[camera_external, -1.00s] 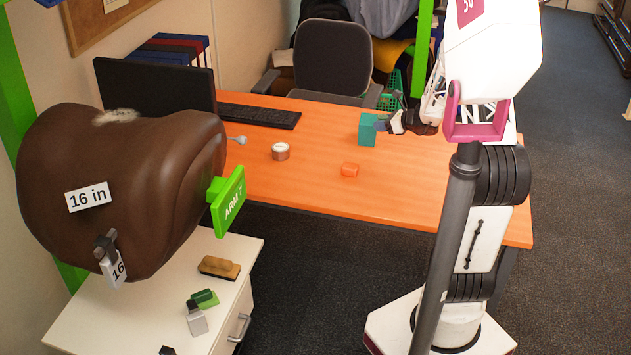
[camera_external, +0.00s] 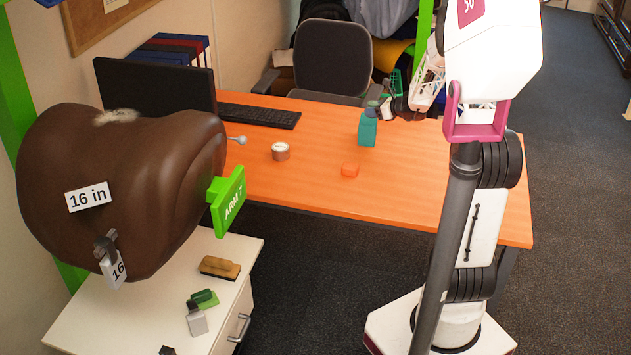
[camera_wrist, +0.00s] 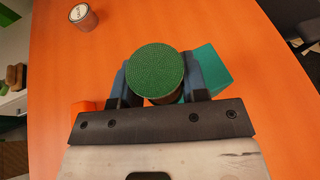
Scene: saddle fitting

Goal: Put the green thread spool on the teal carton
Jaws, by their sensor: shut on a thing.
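The green thread spool (camera_wrist: 155,70) is between the fingers of my gripper (camera_wrist: 155,88) in the wrist view, its round green end facing the camera. My gripper is shut on it. In the external view the spool (camera_external: 372,107) shows small and dark green at the top of the teal carton (camera_external: 367,132). The carton stands upright on the orange desk. In the wrist view the carton (camera_wrist: 212,70) is partly hidden behind the spool and the right finger. I cannot tell whether the spool touches the carton's top.
An orange block (camera_external: 350,170) lies on the desk (camera_external: 420,185) in front of the carton. A round tin (camera_external: 280,151) stands to the left. A keyboard (camera_external: 258,116) and monitor (camera_external: 155,88) are at the back left. The right part of the desk is clear.

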